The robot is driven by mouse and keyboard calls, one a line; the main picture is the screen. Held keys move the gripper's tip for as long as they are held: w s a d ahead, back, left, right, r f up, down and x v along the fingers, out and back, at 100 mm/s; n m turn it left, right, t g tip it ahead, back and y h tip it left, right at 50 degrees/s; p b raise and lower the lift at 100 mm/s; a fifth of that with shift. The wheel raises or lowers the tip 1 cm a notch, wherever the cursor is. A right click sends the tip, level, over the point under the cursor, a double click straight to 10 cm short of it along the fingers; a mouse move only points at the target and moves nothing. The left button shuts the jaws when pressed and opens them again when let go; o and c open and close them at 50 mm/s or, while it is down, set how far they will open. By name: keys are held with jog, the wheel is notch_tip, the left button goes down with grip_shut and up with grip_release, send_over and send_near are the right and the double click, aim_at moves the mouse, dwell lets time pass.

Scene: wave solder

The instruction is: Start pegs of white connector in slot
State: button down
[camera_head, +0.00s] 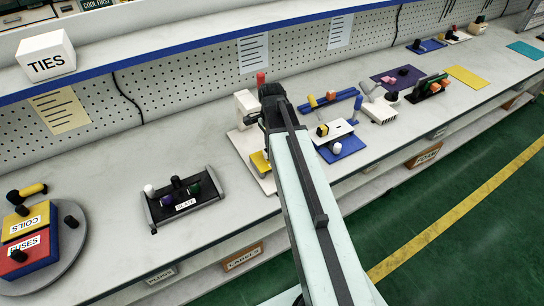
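My gripper (268,100) is at the end of my arm, over the middle of the bench, seen from behind. Its fingers are mostly hidden by its own dark body, so I cannot see whether they hold anything. A white upright block (244,102) shows just left of the gripper, with a red piece (261,78) sticking up beyond it. I cannot tell whether the white block is the connector. A pale base plate (243,142) with a yellow block (259,162) lies below, partly behind my arm. No slot or pegs can be made out.
Right of my arm are a white board (337,128), a blue pad (350,147) and a blue bar (330,103). The bench between tray and base plate is clear.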

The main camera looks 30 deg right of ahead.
jog(key=shift+f+b, duration=0.45)
dwell(0.3)
jog(key=c, duration=1.1)
grip_release()
jog(key=shift+o, duration=0.2)
jog(key=shift+r, duration=0.1)
notch_tip(320, 180, up, 8)
jog(key=p, duration=0.8)
jog(key=shift+f, duration=0.2)
jog(key=shift+a, duration=0.1)
